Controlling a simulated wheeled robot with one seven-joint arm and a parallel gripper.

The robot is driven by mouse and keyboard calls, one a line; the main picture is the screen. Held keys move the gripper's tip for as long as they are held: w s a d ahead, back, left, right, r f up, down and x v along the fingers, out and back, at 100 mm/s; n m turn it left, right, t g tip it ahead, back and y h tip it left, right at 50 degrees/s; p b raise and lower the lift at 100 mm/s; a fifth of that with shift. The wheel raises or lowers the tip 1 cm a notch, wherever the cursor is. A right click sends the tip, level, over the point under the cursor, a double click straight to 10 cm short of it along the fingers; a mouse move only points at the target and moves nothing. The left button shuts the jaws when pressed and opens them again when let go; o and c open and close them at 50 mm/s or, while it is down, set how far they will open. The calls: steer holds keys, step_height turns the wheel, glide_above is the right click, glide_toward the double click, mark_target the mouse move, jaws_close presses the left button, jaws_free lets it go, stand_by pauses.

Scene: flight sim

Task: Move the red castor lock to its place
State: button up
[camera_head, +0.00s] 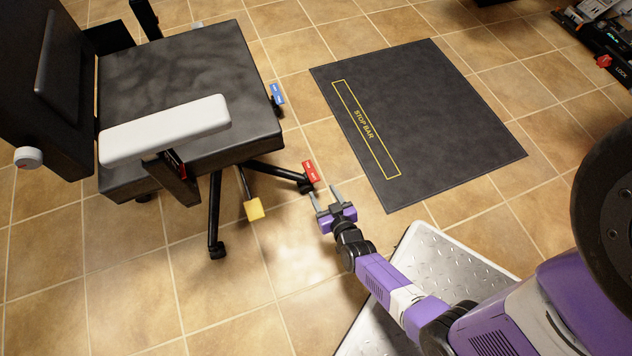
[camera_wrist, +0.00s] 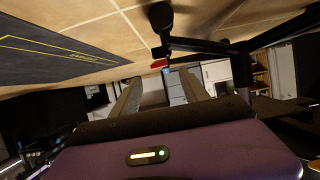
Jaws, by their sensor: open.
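The red castor lock (camera_head: 311,172) is a small red block with pale markings, at the end of a leg of the black office chair (camera_head: 190,75). It also shows as a small red piece in the wrist view (camera_wrist: 159,64), beyond my fingertips and between them. My gripper (camera_head: 325,193) is open and empty, just in front of the red lock and apart from it. In the wrist view its two fingers (camera_wrist: 160,78) are spread. The castor under the red lock is partly hidden.
A dark mat (camera_head: 450,110) marked STOP BAR lies to the right. A metal plate (camera_head: 440,275) is under my arm. A dark rack (camera_head: 590,35) stands top right.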

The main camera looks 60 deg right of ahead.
mark_target(316, 181)
steer(key=b+x, duration=0.3)
steer(key=x, duration=0.3)
steer(key=shift+w+d+f, duration=0.2)
steer(key=shift+d+f, duration=0.05)
steer(key=shift+f, duration=0.1)
steer(key=shift+w+d+f, duration=0.1)
steer(key=shift+w+d, duration=0.2)
steer(key=shift+w, duration=0.2)
